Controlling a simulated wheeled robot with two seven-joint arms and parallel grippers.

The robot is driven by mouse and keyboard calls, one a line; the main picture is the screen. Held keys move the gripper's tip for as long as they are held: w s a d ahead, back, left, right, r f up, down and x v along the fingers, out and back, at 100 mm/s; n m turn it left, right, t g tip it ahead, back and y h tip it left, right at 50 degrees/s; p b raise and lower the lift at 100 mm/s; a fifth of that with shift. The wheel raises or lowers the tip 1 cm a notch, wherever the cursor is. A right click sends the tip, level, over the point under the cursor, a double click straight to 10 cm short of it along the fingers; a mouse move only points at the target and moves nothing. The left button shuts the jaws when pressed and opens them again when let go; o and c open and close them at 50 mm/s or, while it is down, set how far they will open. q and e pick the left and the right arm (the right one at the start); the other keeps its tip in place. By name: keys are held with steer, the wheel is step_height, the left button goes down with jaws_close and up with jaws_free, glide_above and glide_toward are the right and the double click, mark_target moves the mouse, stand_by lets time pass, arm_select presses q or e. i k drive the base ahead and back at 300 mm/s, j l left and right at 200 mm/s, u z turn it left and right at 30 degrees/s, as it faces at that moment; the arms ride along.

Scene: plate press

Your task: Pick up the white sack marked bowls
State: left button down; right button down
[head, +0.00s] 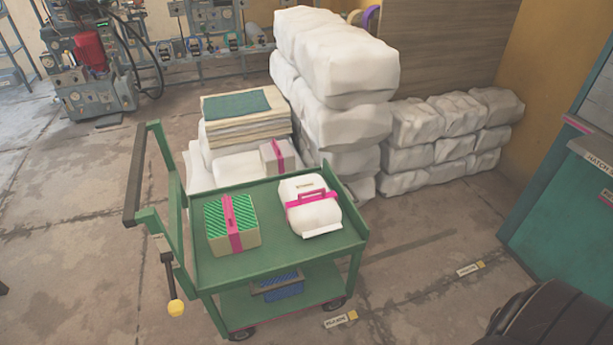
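A white sack (318,218) with a pink band and a pink handle lies on the right part of the green cart's top shelf (270,247). A small label sits near its top, too small to read. I cannot confirm that it says bowls. No gripper touches it. Neither of my grippers is in view.
A green striped box (232,224) with a pink band stands left on the cart's top. A grey box (277,156) with a pink band sits behind the cart, by stacked boards (245,130). Large white sacks (340,65) are piled behind.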

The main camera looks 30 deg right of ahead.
mark_target(312, 209)
steer(key=z, duration=1)
steer(key=i+l+u, duration=0.25)
steer(key=i, duration=0.3)
steer(key=l, duration=0.1)
